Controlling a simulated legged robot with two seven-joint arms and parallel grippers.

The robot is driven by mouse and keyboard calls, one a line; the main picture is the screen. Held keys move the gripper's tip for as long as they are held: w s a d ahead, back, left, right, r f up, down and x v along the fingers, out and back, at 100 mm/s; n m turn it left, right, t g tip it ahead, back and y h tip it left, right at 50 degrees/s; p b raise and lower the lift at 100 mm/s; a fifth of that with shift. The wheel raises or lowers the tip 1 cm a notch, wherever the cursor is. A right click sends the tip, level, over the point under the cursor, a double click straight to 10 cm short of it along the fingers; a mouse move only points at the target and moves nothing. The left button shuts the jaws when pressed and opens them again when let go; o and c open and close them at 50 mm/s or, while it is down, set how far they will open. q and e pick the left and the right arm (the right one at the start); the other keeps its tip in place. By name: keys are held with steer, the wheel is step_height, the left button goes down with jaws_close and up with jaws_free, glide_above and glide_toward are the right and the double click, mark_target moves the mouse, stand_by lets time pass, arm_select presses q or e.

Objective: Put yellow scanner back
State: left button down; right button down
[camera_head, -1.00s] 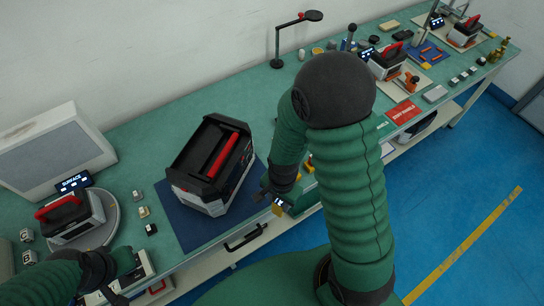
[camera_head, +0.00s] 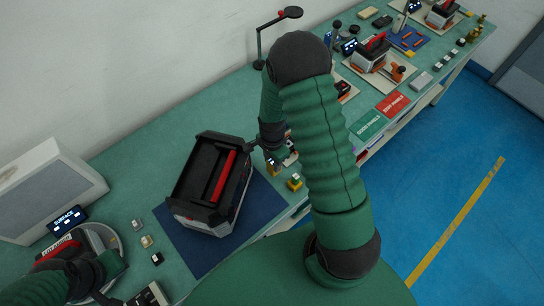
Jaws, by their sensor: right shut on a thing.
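My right gripper (camera_head: 270,150) is over the bench just right of the big black-and-red battery pack. It is shut on the yellow scanner (camera_head: 272,168), a small piece with a dark, lit face. The scanner is small and partly hidden by the gripper, and I cannot tell whether it touches the bench. A small yellow-and-dark item (camera_head: 295,182) is just right of and below it, near the bench's front edge. My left gripper (camera_head: 112,298) is at the bottom left, cut by the frame edge, and its jaws are unclear.
The battery pack (camera_head: 192,215) stands on a blue mat (camera_head: 190,247). A grey box and a display (camera_head: 67,218) are at the left, beside a turntable (camera_head: 112,240) with a red-handled unit. Green and red signs (camera_head: 392,104) lie right of my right arm. A lamp stands behind.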

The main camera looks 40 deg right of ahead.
steer(key=w+d+f, duration=0.1)
steer(key=w+d+f+p, duration=0.1)
steer(key=f, duration=0.1)
steer(key=shift+w+f, duration=0.15)
steer(key=shift+w, duration=0.15)
steer(key=shift+s+a+f, duration=0.1)
steer(key=shift+f, duration=0.3)
steer(key=c, duration=1)
jaws_free()
steer(key=shift+a, duration=0.1)
arm_select(q)
steer(key=shift+w+r, duration=0.2)
steer(key=shift+r, duration=0.55)
arm_select(e)
steer(key=shift+o, duration=0.4)
arm_select(q)
steer(key=shift+r, duration=0.1)
